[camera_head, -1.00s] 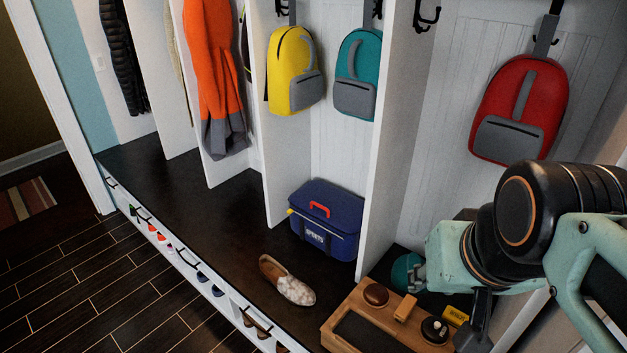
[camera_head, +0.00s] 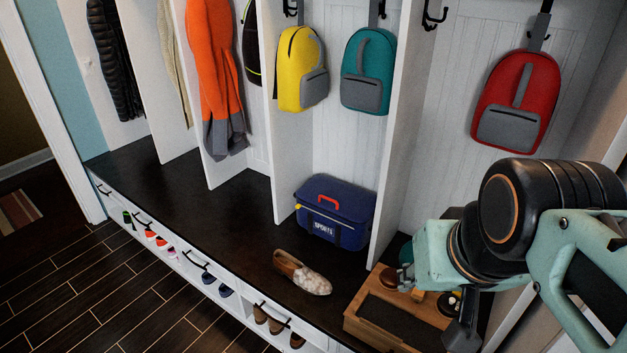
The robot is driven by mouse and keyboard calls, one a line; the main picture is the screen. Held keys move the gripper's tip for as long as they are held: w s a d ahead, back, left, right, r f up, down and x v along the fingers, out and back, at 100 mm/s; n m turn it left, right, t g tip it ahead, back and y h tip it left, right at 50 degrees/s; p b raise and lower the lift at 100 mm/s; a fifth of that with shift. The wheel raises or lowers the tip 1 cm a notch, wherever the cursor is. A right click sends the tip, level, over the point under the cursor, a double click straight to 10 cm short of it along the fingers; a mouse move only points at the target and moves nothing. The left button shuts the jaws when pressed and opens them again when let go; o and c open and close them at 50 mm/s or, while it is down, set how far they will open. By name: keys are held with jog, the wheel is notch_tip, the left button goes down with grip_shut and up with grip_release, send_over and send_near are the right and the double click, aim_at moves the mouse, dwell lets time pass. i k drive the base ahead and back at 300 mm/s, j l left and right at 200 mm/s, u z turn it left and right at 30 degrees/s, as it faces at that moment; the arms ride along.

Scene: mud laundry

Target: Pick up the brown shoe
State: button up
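The brown shoe (camera_head: 302,273) is a slip-on with a brown heel part and a pale, mottled front. It lies on the dark bench top, left of a wooden shoe-care box, with its toe pointing right. My gripper (camera_head: 463,332) hangs at the lower right, in front of the box and well to the right of the shoe. It is apart from the shoe. Its fingers are dark and partly hidden by my arm, so their opening does not show clearly.
The wooden box (camera_head: 372,333) stands between the shoe and my gripper. A blue sports cooler (camera_head: 336,208) stands behind the shoe. White upright dividers (camera_head: 393,130) split the bench. Cubbies with several shoes (camera_head: 222,290) run below. The bench left of the shoe is clear.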

aim_at(301, 271)
jog(key=j+z, duration=0.2)
jog(key=j, duration=0.6)
jog(key=j+z, duration=0.1)
jog(key=j, duration=0.3)
jog(key=i+j+z, duration=0.1)
jog(key=j, duration=0.3)
